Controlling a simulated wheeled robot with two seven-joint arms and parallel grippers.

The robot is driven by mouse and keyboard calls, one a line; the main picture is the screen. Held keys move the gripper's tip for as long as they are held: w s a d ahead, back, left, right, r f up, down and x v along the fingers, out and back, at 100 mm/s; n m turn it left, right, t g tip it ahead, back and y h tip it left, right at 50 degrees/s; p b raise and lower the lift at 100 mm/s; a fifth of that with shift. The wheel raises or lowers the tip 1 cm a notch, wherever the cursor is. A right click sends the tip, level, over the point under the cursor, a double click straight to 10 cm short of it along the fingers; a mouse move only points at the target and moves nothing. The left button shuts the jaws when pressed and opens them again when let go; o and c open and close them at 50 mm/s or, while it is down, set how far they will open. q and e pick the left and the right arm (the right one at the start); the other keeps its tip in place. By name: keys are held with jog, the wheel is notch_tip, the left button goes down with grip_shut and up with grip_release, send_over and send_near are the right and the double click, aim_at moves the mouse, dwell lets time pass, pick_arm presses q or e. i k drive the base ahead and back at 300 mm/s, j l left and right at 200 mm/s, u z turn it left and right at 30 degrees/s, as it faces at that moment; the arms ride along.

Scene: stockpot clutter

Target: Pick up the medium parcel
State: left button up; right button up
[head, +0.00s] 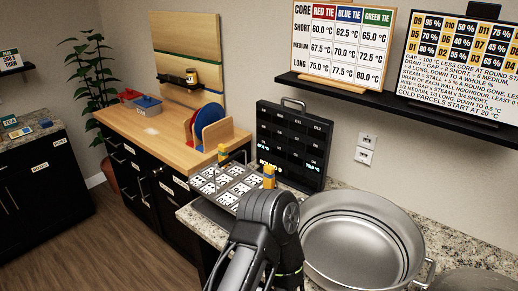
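I cannot make out a parcel marked medium in the head view. A metal tray (210,201) on the counter carries a grid of white cards with black marks (228,186). Two small yellow blocks (269,176) stand at its wire handles. A black arm of mine rises from the bottom centre, in front of the tray's near right part. Neither gripper's fingers can be seen.
A large empty-looking steel pot (362,240) stands right of my arm. A black display panel (293,142) stands behind the tray. A wooden counter (175,132) at left holds a blue box (148,105) and coloured discs (212,128). A grey rounded thing (478,281) is cut off at lower right.

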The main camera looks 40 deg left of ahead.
aim_at(222, 154)
jog(key=j+z, duration=0.15)
jog(key=j, duration=0.55)
jog(key=j+z, duration=0.15)
jog(key=j, duration=0.55)
jog(key=k+j+z, duration=0.1)
jog(key=j, duration=0.6)
jog(key=k+j+z, duration=0.15)
jog(key=j, duration=0.55)
